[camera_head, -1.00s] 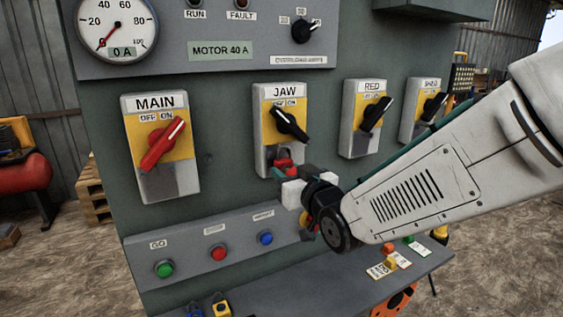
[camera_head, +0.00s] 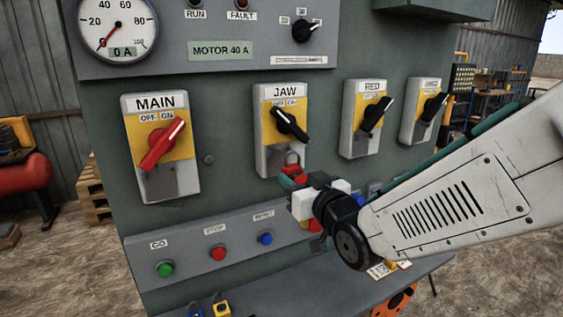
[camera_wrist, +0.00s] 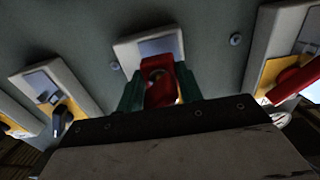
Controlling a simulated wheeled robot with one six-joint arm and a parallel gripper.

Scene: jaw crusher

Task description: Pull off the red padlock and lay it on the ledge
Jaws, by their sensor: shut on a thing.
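The red padlock (camera_head: 293,168) is in front of the lower right part of the JAW switch plate (camera_head: 265,130). My gripper (camera_head: 290,181) is shut on it from below right. In the wrist view the padlock (camera_wrist: 159,85) sits between the two green fingers, in front of the plate's lower end. Its shackle is mostly hidden, and I cannot tell whether it is clear of the switch. The grey ledge (camera_head: 262,285) runs along the cabinet below the button panel; my gripper and arm hide part of it.
The sloped button panel (camera_head: 190,248) with green, red and blue buttons juts out between switches and ledge. A blue (camera_head: 194,310) and a yellow padlock (camera_head: 221,308) are at the ledge's front left. Tags (camera_head: 380,271) lie at its right. The ledge between looks clear.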

